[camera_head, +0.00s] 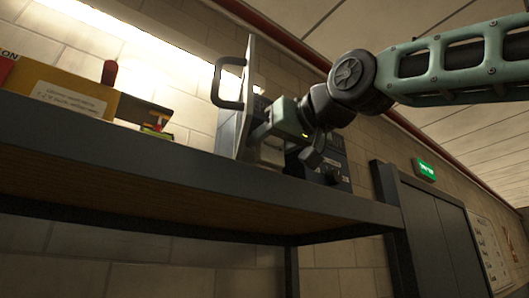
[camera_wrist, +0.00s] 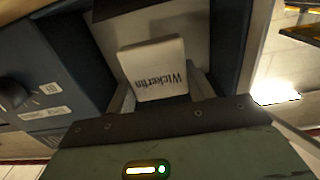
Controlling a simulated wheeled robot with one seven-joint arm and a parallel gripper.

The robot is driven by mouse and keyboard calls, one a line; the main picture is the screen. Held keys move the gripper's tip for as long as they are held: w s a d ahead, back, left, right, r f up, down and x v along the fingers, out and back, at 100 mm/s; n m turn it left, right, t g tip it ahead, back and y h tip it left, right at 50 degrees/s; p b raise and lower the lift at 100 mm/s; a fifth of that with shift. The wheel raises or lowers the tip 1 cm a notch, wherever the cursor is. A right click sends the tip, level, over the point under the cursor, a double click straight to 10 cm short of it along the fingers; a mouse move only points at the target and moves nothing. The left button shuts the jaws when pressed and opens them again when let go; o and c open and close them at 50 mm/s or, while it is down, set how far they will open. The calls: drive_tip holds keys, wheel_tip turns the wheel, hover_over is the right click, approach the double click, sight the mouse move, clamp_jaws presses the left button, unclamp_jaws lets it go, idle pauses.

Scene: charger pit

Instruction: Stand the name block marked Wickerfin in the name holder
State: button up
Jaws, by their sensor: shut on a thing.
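The white name block (camera_wrist: 152,68) shows in the wrist view with the dark word Wickerfin, which reads upside down. My gripper (camera_wrist: 165,95) is shut on it; the block sticks out beyond the gripper's dark front edge. In the head view my gripper (camera_head: 272,148) is above the shelf, close to an upright grey panel with a dark handle, and a pale piece shows at it. I cannot make out the name holder in either view.
A dark-edged shelf (camera_head: 150,172) runs across the head view. A blue-grey box (camera_head: 335,172) with a knob stands behind my gripper; its labelled face (camera_wrist: 35,85) is at left in the wrist view. The handled panel (camera_head: 246,95) is close by. A yellow labelled box (camera_head: 75,88) stands left.

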sight(273, 159)
drive_tip(key=shift+w+a+r, duration=0.1)
drive_tip(key=shift+w+a, duration=0.25)
drive_tip(key=shift+w, duration=0.15)
drive_tip(key=shift+w+a+f+p, duration=0.1)
drive_tip(key=shift+w+f+p, duration=0.1)
drive_tip(key=shift+f, duration=0.7)
drive_tip(key=shift+w+a+f+p, duration=0.1)
drive_tip(key=shift+f+p, duration=0.1)
drive_tip(key=shift+f, duration=0.7)
drive_tip(key=shift+f, duration=0.2)
drive_tip(key=o, duration=1)
drive_tip(key=shift+c, duration=0.2)
drive_tip(key=shift+r, duration=0.1)
